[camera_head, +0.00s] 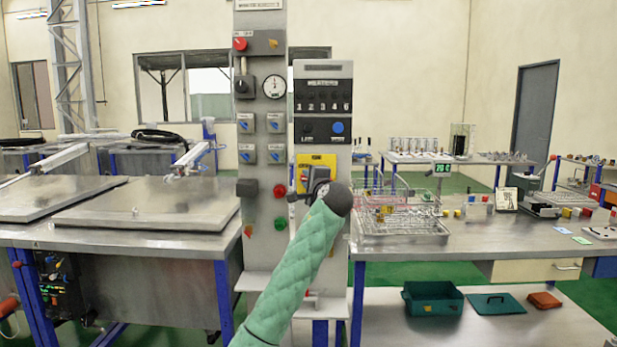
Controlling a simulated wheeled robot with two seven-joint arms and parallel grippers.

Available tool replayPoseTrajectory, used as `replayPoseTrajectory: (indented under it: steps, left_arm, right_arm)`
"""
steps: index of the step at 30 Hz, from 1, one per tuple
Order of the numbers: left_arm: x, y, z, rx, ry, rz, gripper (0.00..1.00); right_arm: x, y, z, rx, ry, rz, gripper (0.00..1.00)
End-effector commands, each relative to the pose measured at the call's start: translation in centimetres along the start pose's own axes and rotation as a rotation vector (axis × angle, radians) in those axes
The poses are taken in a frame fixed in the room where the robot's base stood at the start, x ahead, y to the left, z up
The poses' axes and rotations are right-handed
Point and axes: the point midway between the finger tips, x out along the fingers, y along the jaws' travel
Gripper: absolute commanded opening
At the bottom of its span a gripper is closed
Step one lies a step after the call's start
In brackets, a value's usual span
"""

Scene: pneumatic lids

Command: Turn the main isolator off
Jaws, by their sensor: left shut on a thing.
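The main isolator (316,159) is a yellow plate on the lower part of the grey control panel's right column. My left gripper (312,180) is in front of it, at the end of my green-sleeved arm that comes up from the bottom. It is shut on the isolator's handle, which it and my dark wrist mostly hide. I cannot tell which way the handle points. My right gripper is not in view.
The panel also has a round gauge (274,86), a red knob (240,43), several blue switches and a green button (281,223). Steel lids (150,205) lie to the left. A wire basket (400,221) stands on the bench close to the right of my wrist.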

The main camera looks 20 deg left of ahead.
Motion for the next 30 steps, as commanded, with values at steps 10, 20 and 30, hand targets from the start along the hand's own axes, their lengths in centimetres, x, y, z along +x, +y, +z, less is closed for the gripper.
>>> replayPoseTrajectory:
  steps: [10,20,30]
  left_arm:
    - [0.0,0.6,0.0,-0.113,-0.001,0.05,0.0]
    - [0.0,0.7,0.0,-0.13,-0.001,0.058,0.0]
    - [0.0,0.6,-0.1,-0.129,0.0,0.057,0.4]
  right_arm:
    - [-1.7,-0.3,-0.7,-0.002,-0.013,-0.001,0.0]
    - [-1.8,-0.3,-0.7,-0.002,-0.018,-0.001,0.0]
    - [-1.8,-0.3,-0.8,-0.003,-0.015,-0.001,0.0]
